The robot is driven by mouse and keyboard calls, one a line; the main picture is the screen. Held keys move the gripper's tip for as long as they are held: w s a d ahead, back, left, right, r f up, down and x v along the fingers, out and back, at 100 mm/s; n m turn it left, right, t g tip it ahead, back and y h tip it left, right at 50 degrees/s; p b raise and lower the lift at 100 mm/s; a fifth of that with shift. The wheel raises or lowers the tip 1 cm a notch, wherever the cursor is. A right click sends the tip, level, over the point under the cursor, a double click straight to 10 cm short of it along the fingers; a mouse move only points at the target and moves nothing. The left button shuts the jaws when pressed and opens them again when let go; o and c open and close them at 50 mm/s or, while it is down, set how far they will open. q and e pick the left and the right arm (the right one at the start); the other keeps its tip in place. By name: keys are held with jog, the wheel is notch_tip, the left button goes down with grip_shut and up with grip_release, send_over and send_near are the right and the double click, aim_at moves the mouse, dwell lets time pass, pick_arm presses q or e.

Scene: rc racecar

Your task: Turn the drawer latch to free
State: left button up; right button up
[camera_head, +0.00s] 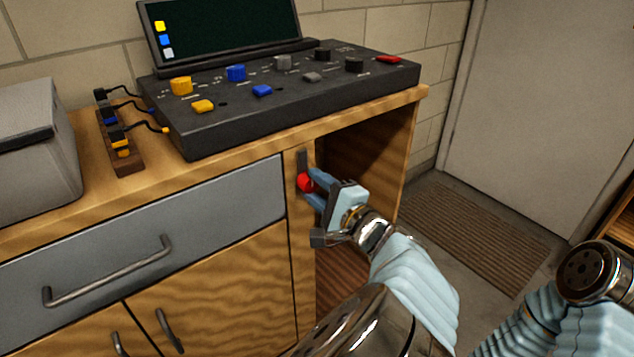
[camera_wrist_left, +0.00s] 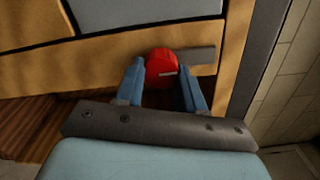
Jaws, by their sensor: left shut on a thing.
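The drawer latch (camera_head: 305,182) is a red round knob on a dark grey bar, on the wooden post to the right of the grey drawer (camera_head: 215,205). In the head view the bar stands upright above the knob. My left gripper (camera_head: 314,187) has its blue fingers on the knob. In the left wrist view the red knob (camera_wrist_left: 160,66) sits between the fingertips (camera_wrist_left: 162,78), with the grey bar (camera_wrist_left: 200,55) reaching to the right. The fingers hide part of the knob in the head view. My right arm shows at the lower right; its gripper is out of view.
A black control console (camera_head: 290,95) with coloured knobs and a screen (camera_head: 220,30) stands on the wooden bench. A grey box (camera_head: 35,150) and a small cable rack (camera_head: 122,150) are at the left. The cabinet is open right of the post. A door (camera_head: 545,110) stands at the back right.

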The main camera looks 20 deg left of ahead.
pick_arm(q)
jog(key=shift+f, duration=0.1)
dwell(0.3)
jog(key=o, duration=1)
jog(key=shift+o, duration=0.2)
jog(key=v, duration=1.4)
jog(key=shift+b, duration=0.4)
